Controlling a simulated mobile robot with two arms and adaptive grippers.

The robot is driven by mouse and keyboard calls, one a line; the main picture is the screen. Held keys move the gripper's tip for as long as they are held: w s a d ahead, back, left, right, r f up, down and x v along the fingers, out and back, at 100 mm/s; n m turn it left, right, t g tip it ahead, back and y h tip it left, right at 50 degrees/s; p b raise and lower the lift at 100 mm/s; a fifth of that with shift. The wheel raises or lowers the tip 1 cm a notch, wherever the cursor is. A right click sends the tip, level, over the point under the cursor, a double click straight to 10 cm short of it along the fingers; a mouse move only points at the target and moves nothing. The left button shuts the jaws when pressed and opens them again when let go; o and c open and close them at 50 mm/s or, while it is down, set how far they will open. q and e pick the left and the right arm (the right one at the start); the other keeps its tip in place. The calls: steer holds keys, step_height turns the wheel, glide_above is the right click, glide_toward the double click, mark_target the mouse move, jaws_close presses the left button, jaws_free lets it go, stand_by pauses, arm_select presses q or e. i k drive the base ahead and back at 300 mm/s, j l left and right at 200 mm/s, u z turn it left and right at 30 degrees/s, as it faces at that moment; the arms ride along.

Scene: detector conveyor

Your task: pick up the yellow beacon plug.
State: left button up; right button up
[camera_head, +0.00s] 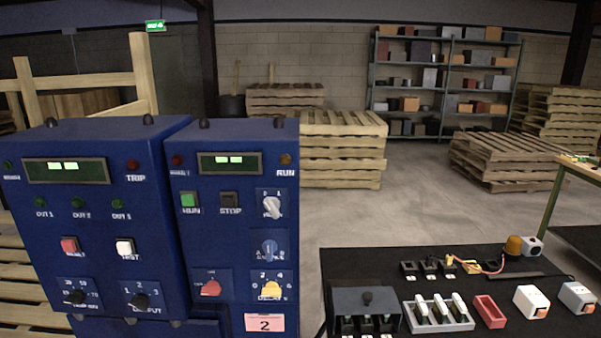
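Neither of my grippers is in view.
Left of the table stand blue control cabinets (180,250) with knobs and buttons. On the table are small black sockets (430,268), a grey tray (455,325) of white-topped parts, a red bin (489,312) and two switch boxes (531,302). Pallets and shelves stand behind.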

mark_target(449, 258)
steer(key=i+l+z, duration=0.1)
steer(key=z, duration=0.25)
steer(key=i+z, duration=0.2)
steer(key=z, duration=0.15)
steer(key=i+z, duration=0.15)
steer(key=z, duration=0.2)
